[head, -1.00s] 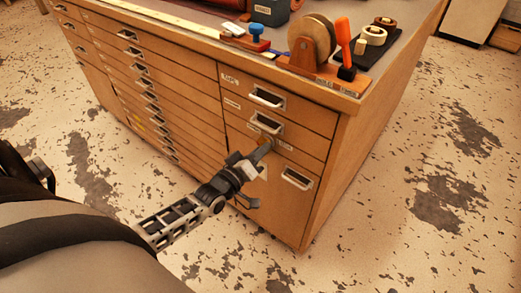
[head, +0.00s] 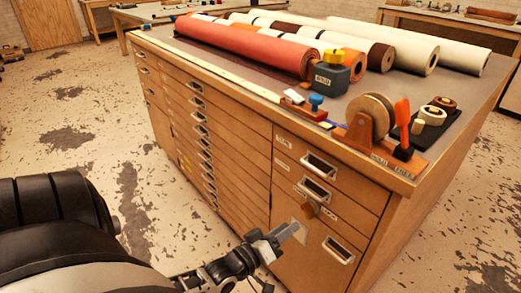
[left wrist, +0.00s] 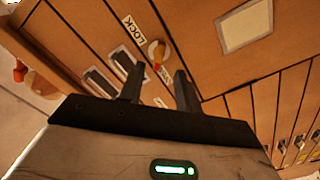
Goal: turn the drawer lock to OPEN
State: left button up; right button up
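The drawer lock is a small brass knob (head: 309,210) on the front of the cabinet (head: 394,225), between the drawer handles at its right end. In the left wrist view the knob (left wrist: 157,51) sits beside a white label (left wrist: 133,28) reading LOCK. A small marking near the knob is too small to read, and I cannot tell for sure which way the knob points. My left gripper (head: 290,232) is in front of the cabinet, left of and below the knob. In the wrist view its fingers (left wrist: 158,75) are apart and empty, and the knob lies beyond them. My right gripper is out of view.
Drawer handles (head: 319,167) stick out near the knob. On the cabinet top are a red roll (head: 245,47), pale rolls, a dark weight (head: 328,76), a tape dispenser (head: 367,125) and an orange-handled tool (head: 402,122). The floor around is open.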

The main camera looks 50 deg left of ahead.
pick_arm(q)
jog(key=s, duration=0.9)
jog(key=shift+a, duration=0.35)
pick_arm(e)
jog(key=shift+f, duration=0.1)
pick_arm(q)
jog(key=shift+w, duration=0.1)
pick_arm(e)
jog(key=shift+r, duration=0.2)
